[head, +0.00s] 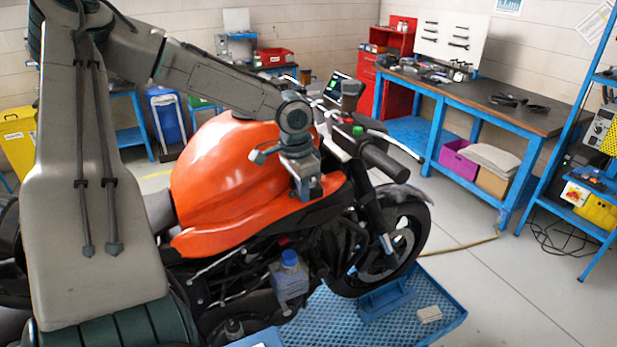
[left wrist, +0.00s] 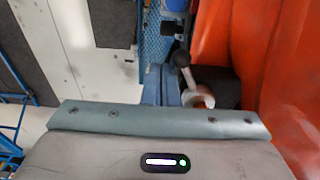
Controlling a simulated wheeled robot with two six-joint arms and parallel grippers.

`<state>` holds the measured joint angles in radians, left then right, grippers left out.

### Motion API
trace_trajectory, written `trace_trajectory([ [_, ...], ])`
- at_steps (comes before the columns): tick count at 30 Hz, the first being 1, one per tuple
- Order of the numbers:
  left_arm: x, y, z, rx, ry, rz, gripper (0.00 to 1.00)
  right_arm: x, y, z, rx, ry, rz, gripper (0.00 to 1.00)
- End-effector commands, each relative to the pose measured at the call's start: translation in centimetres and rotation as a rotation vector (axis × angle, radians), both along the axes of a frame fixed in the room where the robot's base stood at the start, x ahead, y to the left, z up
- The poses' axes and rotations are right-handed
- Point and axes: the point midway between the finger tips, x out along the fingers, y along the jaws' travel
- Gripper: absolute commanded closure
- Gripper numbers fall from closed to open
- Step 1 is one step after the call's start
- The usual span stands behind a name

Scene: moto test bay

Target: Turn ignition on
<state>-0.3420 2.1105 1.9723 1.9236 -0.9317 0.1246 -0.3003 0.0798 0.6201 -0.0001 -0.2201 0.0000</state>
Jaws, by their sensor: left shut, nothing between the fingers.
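The motorcycle has a glossy orange tank (head: 225,165) and stands on a blue mesh platform (head: 445,300). My left gripper (head: 312,190) is shut and empty beside the front right end of the orange bodywork. In the left wrist view its blue-grey fingers (left wrist: 162,85) show next to a grey rod with a round knob (left wrist: 181,58). Orange bodywork (left wrist: 290,90) fills the right of that view. A handlebar grip (head: 384,160) with a green button (head: 357,131) lies right of the gripper. I cannot make out the ignition switch; the arm hides part of the bike. My right gripper is not in view.
A blue workbench (head: 480,95) with tools stands at the back right, and a blue shelf rack (head: 545,190) at the far right. A blue-capped container (head: 290,275) is low on the bike's near side. Floor right of the platform is mostly clear.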

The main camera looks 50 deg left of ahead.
Motion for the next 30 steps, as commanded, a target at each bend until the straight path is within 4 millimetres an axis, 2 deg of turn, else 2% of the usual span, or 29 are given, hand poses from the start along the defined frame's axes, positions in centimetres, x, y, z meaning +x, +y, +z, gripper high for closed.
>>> trace_trajectory([
  [21, 0.1, 0.0, 6.7, 0.0, -0.003, 0.001, 1.0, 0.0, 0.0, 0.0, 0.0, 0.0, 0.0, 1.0],
  [30, 0.0, 0.0, 8.0, -0.001, -0.001, 0.0, 1.0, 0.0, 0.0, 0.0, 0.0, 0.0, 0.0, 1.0],
])
